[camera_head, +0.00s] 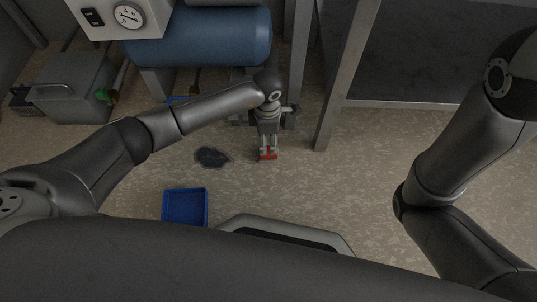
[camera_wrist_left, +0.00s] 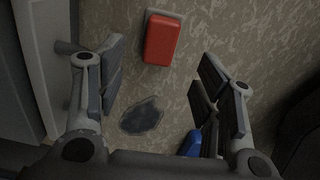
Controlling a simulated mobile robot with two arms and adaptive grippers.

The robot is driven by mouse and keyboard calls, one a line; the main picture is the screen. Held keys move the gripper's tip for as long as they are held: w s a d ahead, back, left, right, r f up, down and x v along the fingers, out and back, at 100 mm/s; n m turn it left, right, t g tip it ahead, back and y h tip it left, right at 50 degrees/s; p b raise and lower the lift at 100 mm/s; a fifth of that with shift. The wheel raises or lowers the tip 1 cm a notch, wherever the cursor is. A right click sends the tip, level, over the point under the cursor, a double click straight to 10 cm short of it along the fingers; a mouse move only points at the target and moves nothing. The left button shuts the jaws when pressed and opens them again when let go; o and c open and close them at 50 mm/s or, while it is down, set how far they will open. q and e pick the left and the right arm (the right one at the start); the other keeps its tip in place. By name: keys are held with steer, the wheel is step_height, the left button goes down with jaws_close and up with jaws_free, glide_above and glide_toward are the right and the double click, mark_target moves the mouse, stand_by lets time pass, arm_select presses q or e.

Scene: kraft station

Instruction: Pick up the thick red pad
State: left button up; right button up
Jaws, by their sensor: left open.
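The thick red pad (camera_wrist_left: 161,40) lies on the floor in the left wrist view, with a thin pale edge showing along its top and left side. It sits beyond my open fingers, a little left of the middle between them. In the head view, the red pad (camera_head: 268,156) shows at the tips of my left gripper (camera_head: 268,150), which points down at it. My left gripper also shows in the left wrist view (camera_wrist_left: 162,85), with its fingers wide apart and nothing between them. The right arm shows at the right, but its gripper is out of view.
A dark stain (camera_head: 212,157) marks the floor left of the pad. A blue tray (camera_head: 185,207) lies nearer me. A metal post (camera_head: 345,80) stands right of the gripper. A blue tank (camera_head: 200,38) and a grey box (camera_head: 75,88) are behind. Floor right of the pad is clear.

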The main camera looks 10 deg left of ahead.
mark_target(268, 150)
arm_select(q)
step_height(268, 150, down, 3)
steer(key=shift+r+b, duration=0.1)
steer(key=shift+b, duration=0.5)
step_height(268, 150, down, 5)
steer(key=b, duration=0.5)
steer(key=shift+d, duration=0.15)
steer(key=c, duration=1.1)
